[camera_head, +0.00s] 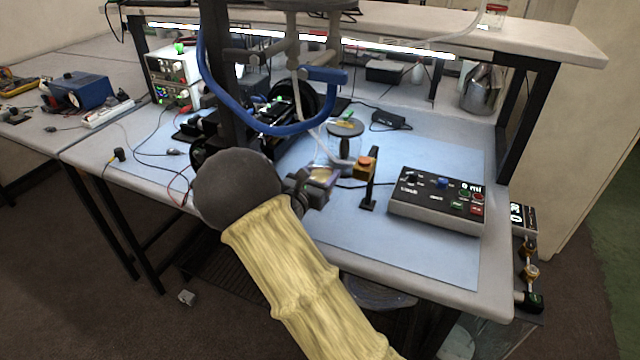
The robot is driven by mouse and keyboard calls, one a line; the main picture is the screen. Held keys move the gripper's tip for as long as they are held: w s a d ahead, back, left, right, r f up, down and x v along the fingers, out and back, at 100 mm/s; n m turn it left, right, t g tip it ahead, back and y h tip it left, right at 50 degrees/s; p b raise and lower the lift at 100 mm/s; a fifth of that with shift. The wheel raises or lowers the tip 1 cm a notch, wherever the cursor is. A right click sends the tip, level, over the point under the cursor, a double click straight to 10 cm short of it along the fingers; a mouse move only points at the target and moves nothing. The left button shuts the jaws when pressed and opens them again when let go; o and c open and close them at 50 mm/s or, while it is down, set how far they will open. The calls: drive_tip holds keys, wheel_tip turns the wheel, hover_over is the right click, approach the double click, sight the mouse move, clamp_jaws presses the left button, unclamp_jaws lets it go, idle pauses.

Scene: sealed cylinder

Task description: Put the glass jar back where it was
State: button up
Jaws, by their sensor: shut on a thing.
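My gripper (318,186) is over the blue mat of the workbench, at the end of my arm in its yellow sleeve. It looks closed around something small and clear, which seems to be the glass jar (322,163). Only a pale, see-through part of it shows just beyond the fingers; the gripper and wrist hide the rest. I cannot tell whether the jar touches the bench.
An orange-topped post (367,182) stands close right of my gripper. A control box (437,199) with knobs and a display is further right. A blue tube (250,122) loops above. The blue mat (400,260) is clear at the front right.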

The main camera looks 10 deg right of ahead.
drive_tip(key=shift+f, duration=1.75)
drive_tip(key=shift+f, duration=0.15)
drive_tip(key=o, duration=1.2)
drive_tip(key=shift+c, duration=0.2)
drive_tip(key=shift+s+a, duration=0.1)
drive_tip(key=v, duration=0.7)
drive_tip(key=shift+s+a+b, duration=0.1)
drive_tip(key=shift+b, duration=0.2)
